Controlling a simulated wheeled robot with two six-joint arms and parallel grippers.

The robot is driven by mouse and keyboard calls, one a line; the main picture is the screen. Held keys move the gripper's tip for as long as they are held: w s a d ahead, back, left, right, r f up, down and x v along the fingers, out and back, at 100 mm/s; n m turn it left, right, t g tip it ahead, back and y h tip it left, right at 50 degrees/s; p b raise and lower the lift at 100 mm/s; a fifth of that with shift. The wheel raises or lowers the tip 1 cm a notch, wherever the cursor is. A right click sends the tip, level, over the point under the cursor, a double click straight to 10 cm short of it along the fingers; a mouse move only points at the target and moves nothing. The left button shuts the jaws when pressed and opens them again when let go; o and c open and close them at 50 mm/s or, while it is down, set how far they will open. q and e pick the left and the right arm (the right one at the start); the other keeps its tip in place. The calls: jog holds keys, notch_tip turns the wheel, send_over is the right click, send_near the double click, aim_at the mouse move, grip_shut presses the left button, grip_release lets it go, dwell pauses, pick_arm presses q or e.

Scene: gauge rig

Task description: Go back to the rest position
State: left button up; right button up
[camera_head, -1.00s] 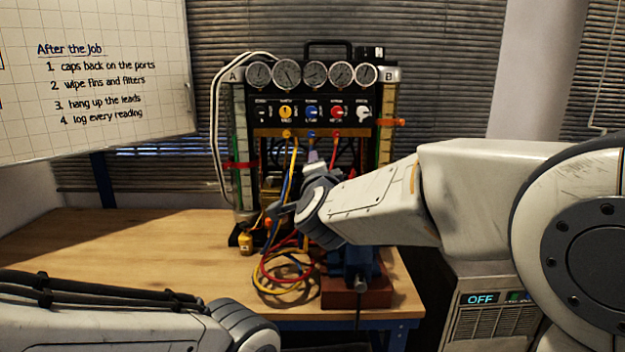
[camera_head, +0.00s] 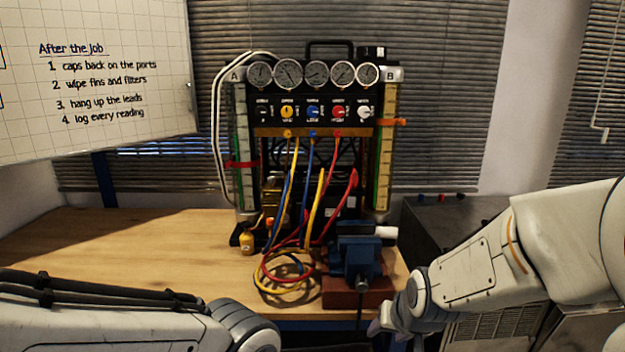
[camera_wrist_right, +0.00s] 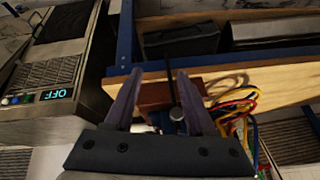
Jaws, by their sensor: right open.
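My right gripper (camera_head: 385,322) is at the front right corner of the workbench, low and in front of the blue vise. In the right wrist view its two fingers (camera_wrist_right: 152,90) stand apart with nothing held between them. The bench edge and the vise's red-brown base show beyond the fingertips. My left arm comes in at the lower left of the head view, and its gripper is outside the picture. The gauge rig (camera_head: 314,118) stands upright on the bench with yellow, blue and red hoses (camera_head: 268,272) hanging from it and looping on the bench top.
The blue vise (camera_head: 358,257) sits on its red-brown base (camera_head: 345,292) near the bench's front right edge. A grey unit with an OFF display (camera_wrist_right: 58,94) stands right of the bench. The wooden bench top (camera_head: 120,250) is clear at the left. A whiteboard (camera_head: 95,110) hangs at upper left.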

jog(key=s+d+f+n+g, duration=0.2)
jog(key=s+d+f+g, duration=0.15)
jog(key=s, duration=0.45)
jog(key=s+a+r+n+g+p, duration=0.2)
jog(key=s+a+r+n+p, duration=0.5)
jog(key=s+a+r+p, duration=0.3)
jog(key=s+a+r, duration=0.3)
jog(key=s+r, duration=0.1)
jog(key=r, duration=0.1)
jog(key=shift+r+g, duration=0.1)
jog(key=shift+g, duration=0.15)
